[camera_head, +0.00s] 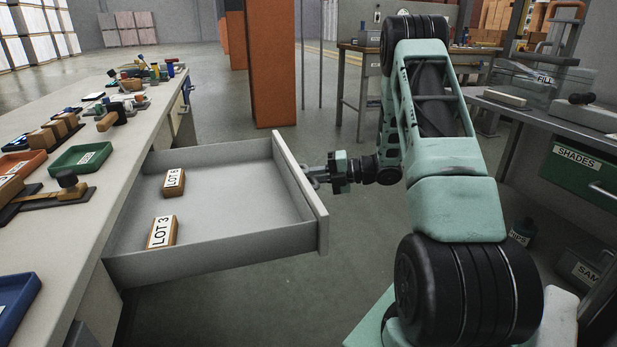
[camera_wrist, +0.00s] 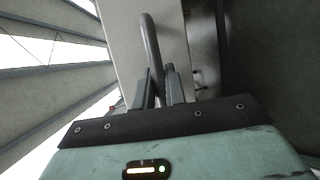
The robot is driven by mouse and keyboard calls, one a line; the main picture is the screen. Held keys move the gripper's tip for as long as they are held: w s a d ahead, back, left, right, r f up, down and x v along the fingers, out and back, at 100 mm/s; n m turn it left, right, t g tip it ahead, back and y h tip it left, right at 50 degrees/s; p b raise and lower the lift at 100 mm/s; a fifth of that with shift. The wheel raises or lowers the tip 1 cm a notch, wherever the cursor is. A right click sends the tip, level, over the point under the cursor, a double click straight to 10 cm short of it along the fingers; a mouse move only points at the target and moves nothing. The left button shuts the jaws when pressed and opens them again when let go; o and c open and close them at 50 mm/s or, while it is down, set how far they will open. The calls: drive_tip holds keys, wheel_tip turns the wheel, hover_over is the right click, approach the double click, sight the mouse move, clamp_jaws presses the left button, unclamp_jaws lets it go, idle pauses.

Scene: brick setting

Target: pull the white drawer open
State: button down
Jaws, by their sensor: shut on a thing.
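The white drawer (camera_head: 215,205) stands pulled far out from the side of the long workbench in the head view. Its front panel (camera_head: 300,195) faces my arm, and two labelled wooden blocks lie inside, LOT 5 (camera_head: 173,183) and LOT 3 (camera_head: 161,231). My gripper (camera_head: 322,174) is at the outer face of the front panel, shut on the drawer's handle. In the wrist view the grey bar handle (camera_wrist: 151,50) runs between the two fingers of my gripper (camera_wrist: 164,82). In the head view the handle is mostly hidden by the gripper.
The workbench top (camera_head: 55,225) carries trays, blocks and small tools. An orange pillar (camera_head: 270,65) stands behind the drawer. A side bench with a green SHADES drawer (camera_head: 580,180) is at the right. Bare floor (camera_head: 270,300) lies in front of the drawer.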

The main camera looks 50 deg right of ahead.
drive_tip(key=c, duration=1.5)
unclamp_jaws()
drive_tip(key=shift+o, duration=0.2)
drive_tip(key=shift+d, duration=0.1)
drive_tip(key=p+v, duration=0.3)
drive_tip(key=v, duration=1.4)
drive_tip(key=shift+s, duration=0.15)
drive_tip(key=shift+d, duration=0.1)
